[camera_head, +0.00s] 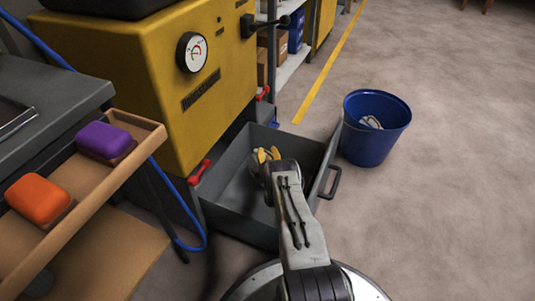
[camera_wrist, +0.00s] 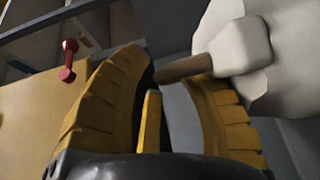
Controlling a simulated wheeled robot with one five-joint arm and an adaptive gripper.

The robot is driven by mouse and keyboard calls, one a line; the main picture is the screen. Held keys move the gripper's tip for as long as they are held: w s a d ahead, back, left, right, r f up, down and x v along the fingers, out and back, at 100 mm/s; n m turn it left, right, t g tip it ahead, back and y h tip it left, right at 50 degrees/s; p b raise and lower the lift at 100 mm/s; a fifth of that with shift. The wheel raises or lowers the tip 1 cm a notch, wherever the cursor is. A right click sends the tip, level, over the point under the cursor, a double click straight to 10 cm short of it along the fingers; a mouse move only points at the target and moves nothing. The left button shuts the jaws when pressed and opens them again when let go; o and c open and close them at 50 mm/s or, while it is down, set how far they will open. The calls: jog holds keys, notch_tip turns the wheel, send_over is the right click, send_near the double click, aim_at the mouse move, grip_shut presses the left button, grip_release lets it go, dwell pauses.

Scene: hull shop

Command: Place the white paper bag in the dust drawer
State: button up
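The dust drawer is an open grey metal drawer (camera_head: 236,188) low at the foot of the yellow machine. My gripper (camera_head: 268,154) is inside its outline, with yellow ribbed fingers pointing away from me. In the wrist view my gripper (camera_wrist: 165,70) shows its fingers curved inward with a gap between them. A white rounded thing (camera_wrist: 252,50), perhaps the paper bag, is at the right, with a short brown stick (camera_wrist: 183,69) reaching between the fingertips. Whether the fingers press on the stick is unclear. In the head view my arm and fingers largely hide this spot.
A blue bucket (camera_head: 366,146) with white crumpled things (camera_head: 371,122) inside stands right of the drawer. At left, a wooden tray (camera_head: 96,185) holds a purple block (camera_head: 104,140) and an orange block (camera_head: 39,198). A blue hose (camera_head: 193,222) hangs beside the drawer. Floor at right is clear.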

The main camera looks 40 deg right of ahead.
jog(key=shift+r, duration=0.1)
jog(key=shift+s+a+r, duration=0.1)
jog(key=shift+s, duration=0.1)
jog(key=shift+p+v, duration=1.1)
jog(key=p+v, duration=0.2)
jog(key=shift+r+p, duration=0.15)
jog(key=shift+p, duration=0.25)
jog(key=shift+p+v, duration=1.3)
jog(key=shift+v, duration=0.1)
